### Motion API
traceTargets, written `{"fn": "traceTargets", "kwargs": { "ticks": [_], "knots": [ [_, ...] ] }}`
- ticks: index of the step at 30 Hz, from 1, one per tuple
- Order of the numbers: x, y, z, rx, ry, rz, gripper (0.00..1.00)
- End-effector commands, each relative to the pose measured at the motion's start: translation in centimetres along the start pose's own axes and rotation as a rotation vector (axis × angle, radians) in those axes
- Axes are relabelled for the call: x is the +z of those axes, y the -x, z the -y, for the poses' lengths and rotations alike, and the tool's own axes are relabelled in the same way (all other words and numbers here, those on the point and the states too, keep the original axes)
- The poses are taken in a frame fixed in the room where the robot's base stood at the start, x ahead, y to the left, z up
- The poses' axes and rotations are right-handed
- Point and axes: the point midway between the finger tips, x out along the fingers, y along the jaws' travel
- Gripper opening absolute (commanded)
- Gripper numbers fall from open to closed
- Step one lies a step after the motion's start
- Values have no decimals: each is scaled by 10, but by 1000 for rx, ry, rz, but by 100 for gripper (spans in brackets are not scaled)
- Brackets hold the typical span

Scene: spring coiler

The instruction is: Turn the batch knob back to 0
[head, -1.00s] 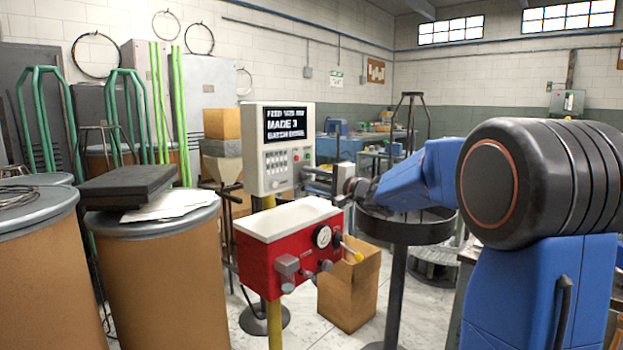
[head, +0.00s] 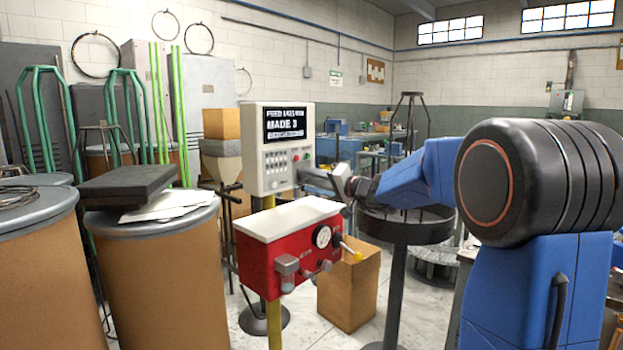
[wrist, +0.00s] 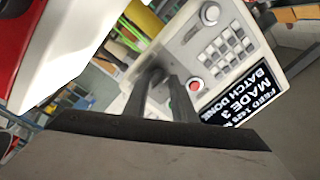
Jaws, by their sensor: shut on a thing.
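The control panel (head: 254,165) is a pale box on a yellow post. Its dark display (wrist: 246,98) reads MADE 3 and BATCH DONE. My gripper (head: 303,177) is at the lower right of the panel face. In the wrist view my gripper (wrist: 158,82) has its two fingers shut on a small dark knob (wrist: 154,72), taken as the batch knob. The fingers cover most of the knob, and its pointer and scale cannot be read.
A red button (wrist: 195,86) and a keypad (wrist: 221,52) are close to my fingers. A round grey knob (wrist: 209,14) is farther off on the panel. A red box with a gauge (head: 322,236) stands just below my gripper. A round dark stand (head: 405,232) is under the arm.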

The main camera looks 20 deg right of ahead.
Motion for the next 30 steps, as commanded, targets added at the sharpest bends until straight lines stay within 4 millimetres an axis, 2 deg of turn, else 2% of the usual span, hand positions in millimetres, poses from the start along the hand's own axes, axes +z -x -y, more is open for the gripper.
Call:
{"fn": "traceTargets", "kwargs": {
  "ticks": [11,12,14,24,30],
  "knots": [
    [2,0,-2,3,4,3,2],
    [2,0,-2,3,4,3,29],
    [1,0,-2,3,3,3,43],
    [0,2,-1,1,4,1,43],
    [-1,23,-1,3,4,-1,43]
  ]
}}
